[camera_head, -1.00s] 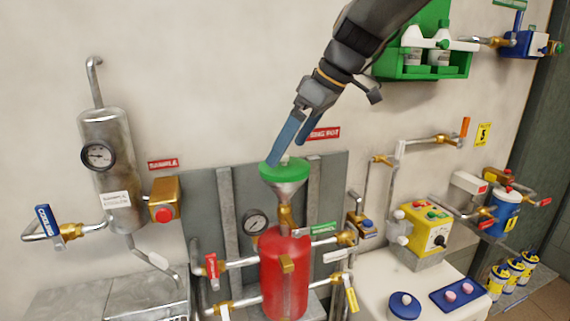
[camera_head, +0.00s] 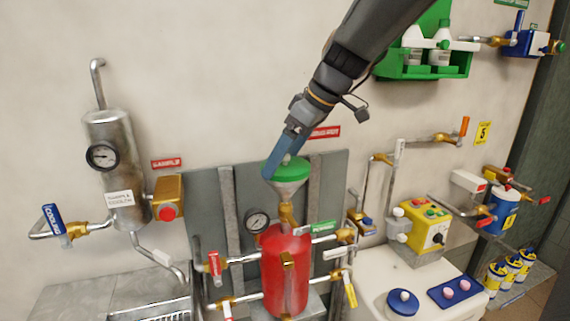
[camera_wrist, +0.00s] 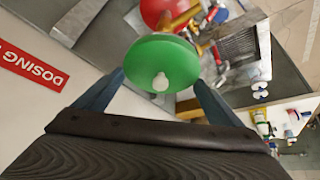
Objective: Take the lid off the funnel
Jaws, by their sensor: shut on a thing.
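The lid (camera_head: 292,174) is a round green disc, and in the wrist view the lid (camera_wrist: 161,61) shows a small pale knob in its middle. In the head view it sits at the mouth of the metal funnel (camera_head: 289,192), above the red tank; I see no clear gap between them. My gripper (camera_head: 279,168) comes down from the upper right with its blue fingers at the lid. In the wrist view the fingers of my gripper (camera_wrist: 160,78) stand on both sides of the lid and are shut on it. The lid hides the funnel in the wrist view.
The red tank (camera_head: 286,262) with brass valves and pipes stands below the funnel. A pressure gauge (camera_head: 257,221) is close on the left. A white bench (camera_head: 372,292) with a blue round lid is at lower right.

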